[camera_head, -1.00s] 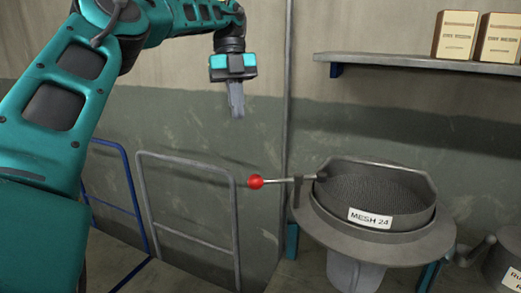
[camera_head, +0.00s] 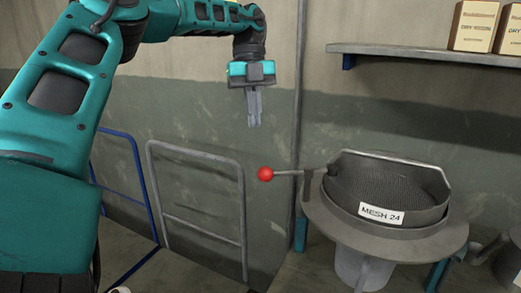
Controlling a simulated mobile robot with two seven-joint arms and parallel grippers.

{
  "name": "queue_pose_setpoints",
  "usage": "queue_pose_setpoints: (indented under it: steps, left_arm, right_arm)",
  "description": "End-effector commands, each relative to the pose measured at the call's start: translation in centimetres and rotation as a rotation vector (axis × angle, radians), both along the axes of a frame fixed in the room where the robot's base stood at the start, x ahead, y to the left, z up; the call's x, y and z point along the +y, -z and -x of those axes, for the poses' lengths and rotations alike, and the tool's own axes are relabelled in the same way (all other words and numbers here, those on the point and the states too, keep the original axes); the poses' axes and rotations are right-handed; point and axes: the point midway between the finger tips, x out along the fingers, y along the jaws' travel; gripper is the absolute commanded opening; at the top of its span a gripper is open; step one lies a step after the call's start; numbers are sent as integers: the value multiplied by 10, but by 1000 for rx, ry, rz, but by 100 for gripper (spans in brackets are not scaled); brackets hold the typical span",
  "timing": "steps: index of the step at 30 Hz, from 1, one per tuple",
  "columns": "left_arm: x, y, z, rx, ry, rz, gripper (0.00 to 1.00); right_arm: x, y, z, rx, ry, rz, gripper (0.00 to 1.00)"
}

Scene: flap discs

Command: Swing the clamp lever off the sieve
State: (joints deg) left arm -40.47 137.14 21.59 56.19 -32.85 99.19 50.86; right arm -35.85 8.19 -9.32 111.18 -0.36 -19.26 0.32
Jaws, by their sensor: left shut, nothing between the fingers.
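The clamp lever is a thin grey rod with a red ball knob (camera_head: 265,174) sticking out to the left of the sieve. Its inner end meets a dark bracket (camera_head: 308,181) at the sieve's left rim; whether it presses on the rim is hard to tell. The sieve (camera_head: 347,205) is a round grey pan with mesh inside, a raised back wall and a "MESH 24" label. It sits on a wide round flange (camera_head: 395,240). My left gripper (camera_head: 254,122) points down, shut and empty, above and slightly left of the knob, apart from it. My right gripper is not in view.
A wall shelf (camera_head: 430,54) at the upper right holds cartons (camera_head: 473,26). A grey rail frame (camera_head: 200,228) and a blue one (camera_head: 138,185) stand left of the sieve. A vertical pipe (camera_head: 299,100) runs up the wall behind the knob. A dark container (camera_head: 510,262) is at the lower right.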

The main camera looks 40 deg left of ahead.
Motion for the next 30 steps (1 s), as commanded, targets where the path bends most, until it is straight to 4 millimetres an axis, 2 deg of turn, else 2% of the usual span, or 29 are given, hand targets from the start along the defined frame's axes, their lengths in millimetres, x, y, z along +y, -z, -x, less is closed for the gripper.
queue_pose_setpoints:
  steps: [8, 18, 30]
  left_arm:
    - [-15, 54, 10, 2, 2, 4, 0]
    - [-43, 58, 26, -1, 2, 1, 0]
    - [-48, 60, 29, -2, -1, 0, 0]
  right_arm:
    - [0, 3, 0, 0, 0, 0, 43]
    - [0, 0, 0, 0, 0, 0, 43]
    - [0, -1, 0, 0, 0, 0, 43]
